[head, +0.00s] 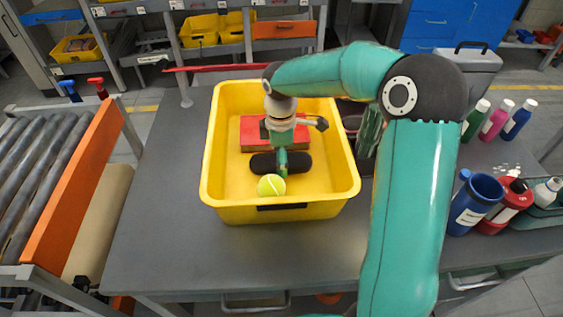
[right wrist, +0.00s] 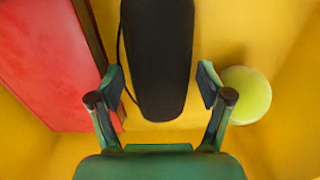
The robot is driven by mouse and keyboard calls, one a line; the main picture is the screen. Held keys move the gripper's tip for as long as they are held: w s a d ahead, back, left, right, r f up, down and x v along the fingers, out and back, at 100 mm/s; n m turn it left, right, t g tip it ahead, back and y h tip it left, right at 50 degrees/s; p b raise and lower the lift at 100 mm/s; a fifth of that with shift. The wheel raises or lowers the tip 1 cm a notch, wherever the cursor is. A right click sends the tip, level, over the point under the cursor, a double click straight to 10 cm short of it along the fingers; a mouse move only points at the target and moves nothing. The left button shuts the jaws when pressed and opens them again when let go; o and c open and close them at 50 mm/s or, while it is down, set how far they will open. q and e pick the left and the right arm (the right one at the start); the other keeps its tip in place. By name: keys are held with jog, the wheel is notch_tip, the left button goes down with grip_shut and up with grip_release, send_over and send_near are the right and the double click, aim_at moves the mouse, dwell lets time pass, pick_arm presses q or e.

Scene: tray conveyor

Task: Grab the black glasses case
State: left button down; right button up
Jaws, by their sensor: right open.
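The black glasses case (head: 299,164) lies in the yellow bin (head: 222,190), partly hidden in the head view by my right gripper (head: 281,170). In the right wrist view the case (right wrist: 157,50) is a long dark rounded shape. My right gripper (right wrist: 160,84) is open there, with one finger on each side of the case's near end. I cannot tell whether the fingers touch it. My left gripper is not in view.
In the bin, a red box (head: 252,131) lies behind the case and a tennis ball (head: 271,185) in front. The ball (right wrist: 246,95) is close to one finger in the wrist view. Bottles and a blue mug (head: 475,205) stand right of the bin.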

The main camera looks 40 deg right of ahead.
jog(key=shift+f, duration=0.3)
jog(key=c, duration=0.9)
jog(key=shift+r, duration=0.15)
jog(key=shift+c, duration=0.2)
